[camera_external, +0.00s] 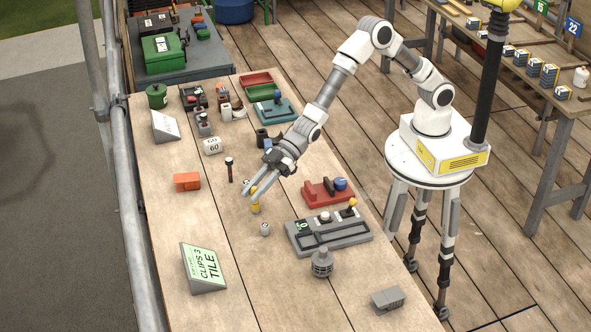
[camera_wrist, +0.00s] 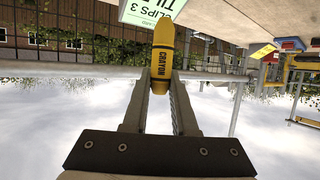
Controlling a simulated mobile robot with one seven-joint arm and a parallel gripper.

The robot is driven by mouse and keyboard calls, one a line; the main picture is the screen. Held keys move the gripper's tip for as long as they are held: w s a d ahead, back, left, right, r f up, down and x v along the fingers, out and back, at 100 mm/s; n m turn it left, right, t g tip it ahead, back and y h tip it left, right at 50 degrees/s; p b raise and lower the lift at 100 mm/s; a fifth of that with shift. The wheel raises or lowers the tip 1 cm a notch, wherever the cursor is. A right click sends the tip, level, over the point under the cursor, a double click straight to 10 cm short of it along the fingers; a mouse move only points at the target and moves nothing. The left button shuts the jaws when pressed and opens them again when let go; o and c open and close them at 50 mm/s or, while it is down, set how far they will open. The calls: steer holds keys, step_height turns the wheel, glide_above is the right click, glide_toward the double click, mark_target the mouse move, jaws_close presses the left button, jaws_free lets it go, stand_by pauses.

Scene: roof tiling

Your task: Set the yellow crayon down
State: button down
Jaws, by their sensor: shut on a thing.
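The yellow crayon (camera_wrist: 163,58) is between the two fingertips of my gripper (camera_wrist: 161,82) in the wrist view, with the word CRAYON along its side. My gripper is shut on it. In the external view my gripper (camera_external: 253,193) reaches down and left over the middle of the workbench (camera_external: 205,225), and the crayon (camera_external: 255,206) shows as a small yellow upright shape at its fingertips. The crayon's lower end is close to the bench top; I cannot tell whether it touches.
A small grey cylinder (camera_external: 265,229) stands just below the crayon. The green-faced sign (camera_external: 204,267) stands lower left, with bare wood between.

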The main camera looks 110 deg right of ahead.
steer(key=s+a+f+n+g+y, duration=0.1)
steer(key=s+a, duration=0.3)
steer(key=a, duration=0.5)
steer(key=s+a+n+y+p, duration=0.1)
steer(key=s+a, duration=0.3)
steer(key=a, duration=0.4)
steer(key=s+a+f+n+g+y, duration=0.1)
steer(key=s+a, duration=0.4)
steer(key=a, duration=0.4)
steer(key=shift+a+f, duration=0.2)
steer(key=shift+f, duration=2.3)
steer(key=shift+a+f, duration=0.15)
steer(key=shift+f, duration=2.3)
steer(key=shift+f, duration=0.2)
steer(key=c, duration=0.7)
jaws_free()
steer(key=shift+r, duration=0.2)
